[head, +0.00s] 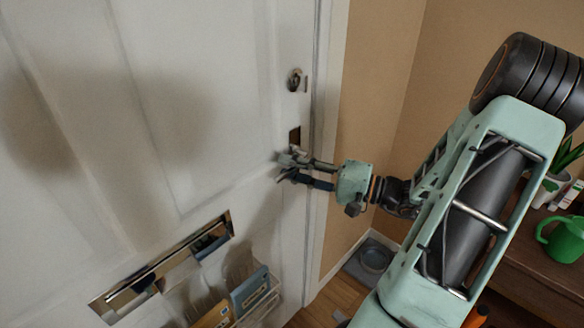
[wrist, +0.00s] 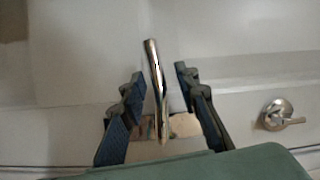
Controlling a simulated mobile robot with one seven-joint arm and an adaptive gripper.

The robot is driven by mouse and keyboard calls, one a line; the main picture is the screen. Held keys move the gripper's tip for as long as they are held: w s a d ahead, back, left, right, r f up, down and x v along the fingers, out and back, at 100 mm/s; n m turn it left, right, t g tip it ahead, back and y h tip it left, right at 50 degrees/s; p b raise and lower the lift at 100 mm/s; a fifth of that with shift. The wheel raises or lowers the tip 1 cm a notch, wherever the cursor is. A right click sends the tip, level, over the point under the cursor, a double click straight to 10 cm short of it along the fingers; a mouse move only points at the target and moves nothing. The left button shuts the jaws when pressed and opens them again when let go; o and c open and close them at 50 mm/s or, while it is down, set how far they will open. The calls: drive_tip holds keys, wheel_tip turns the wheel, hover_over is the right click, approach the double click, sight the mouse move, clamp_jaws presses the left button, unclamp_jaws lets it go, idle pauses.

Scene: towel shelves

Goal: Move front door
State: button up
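The white front door (head: 215,110) fills the left of the head view and appears shut against its frame (head: 327,150). A shiny metal lever handle (wrist: 155,85) shows in the wrist view, with its plate (wrist: 183,126) behind it. My gripper (head: 290,170) is at the door's right edge in the head view, over the handle, which it mostly hides. In the wrist view, my gripper's fingers (wrist: 159,74) are open, one on each side of the lever, with a gap on both sides. A small turn-knob lock (head: 295,80) sits above the handle; it also shows in the wrist view (wrist: 281,115).
A metal mail slot (head: 165,268) and a rack with booklets (head: 250,289) are on the lower door. A grey bowl (head: 375,257) stands on the floor near the wall corner. A wooden cabinet (head: 515,275) with a green watering can (head: 563,240) is at right.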

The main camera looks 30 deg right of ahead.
sight(274, 176)
drive_tip(key=shift+c, duration=0.3)
clamp_jaws()
drive_tip(key=shift+f, duration=0.1)
wheel_tip(274, 176, down, 2)
drive_tip(key=n+b, duration=0.1)
drive_tip(key=b, duration=0.1)
drive_tip(key=n+b, duration=0.1)
drive_tip(key=b, duration=0.1)
drive_tip(key=n+g+h+b, duration=0.1)
drive_tip(key=b, duration=0.1)
drive_tip(key=shift+w+d+f, duration=0.1)
drive_tip(key=shift+d+f, duration=0.05)
drive_tip(key=shift+f, duration=0.1)
drive_tip(key=n+b, duration=0.1)
drive_tip(key=b, duration=0.1)
drive_tip(key=f+n+h+b, duration=0.1)
drive_tip(key=b, duration=0.1)
drive_tip(key=shift+w+d+b, duration=0.1)
drive_tip(key=shift+d+b, duration=0.15)
drive_tip(key=shift+b, duration=0.15)
drive_tip(key=shift+d+f+n+h+b, duration=0.15)
drive_tip(key=shift+n+h+b, duration=0.15)
drive_tip(key=shift+n+b, duration=0.45)
drive_tip(key=shift+d+b, duration=0.1)
drive_tip(key=shift+b, duration=0.25)
